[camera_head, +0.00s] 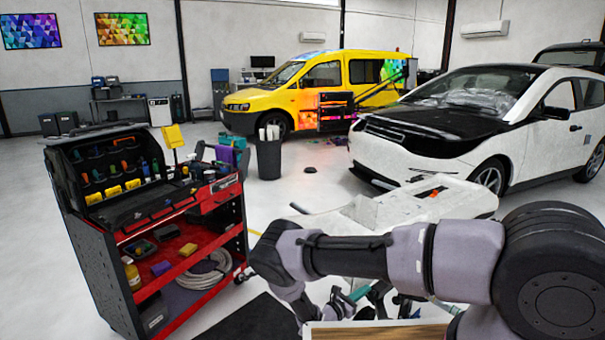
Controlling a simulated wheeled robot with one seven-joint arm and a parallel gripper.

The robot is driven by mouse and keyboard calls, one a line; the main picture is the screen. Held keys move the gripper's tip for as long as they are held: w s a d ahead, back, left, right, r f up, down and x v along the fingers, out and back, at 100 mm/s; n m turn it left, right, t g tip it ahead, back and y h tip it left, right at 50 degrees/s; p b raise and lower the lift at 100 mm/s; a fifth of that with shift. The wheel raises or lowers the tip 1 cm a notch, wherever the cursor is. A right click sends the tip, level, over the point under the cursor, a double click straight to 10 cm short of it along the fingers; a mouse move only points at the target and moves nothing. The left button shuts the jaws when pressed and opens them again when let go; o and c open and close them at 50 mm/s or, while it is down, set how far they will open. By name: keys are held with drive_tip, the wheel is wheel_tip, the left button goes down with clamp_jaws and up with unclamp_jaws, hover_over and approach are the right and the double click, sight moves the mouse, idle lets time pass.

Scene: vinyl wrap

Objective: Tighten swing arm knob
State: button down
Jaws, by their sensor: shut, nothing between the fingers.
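My arm reaches in from the right edge and bends downward at the lower middle.
A red and black tool cart (218,268) stands at left with bottles and tools. A dark mat (255,320) lies on the floor. A wood-coloured panel (375,332) is at the bottom edge. A bin (269,158), yellow van (318,85) and white car (530,140) stand behind.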

drive_tip(key=shift+s+d, duration=0.65)
drive_tip(key=shift+s, duration=0.1)
drive_tip(key=shift+s+d+f, duration=0.1)
drive_tip(key=shift+s+f, duration=0.05)
drive_tip(key=shift+s, duration=0.05)
idle(0.5)
drive_tip(key=shift+s+d+r, duration=0.1)
drive_tip(key=shift+r, duration=0.25)
drive_tip(key=v, duration=0.6)
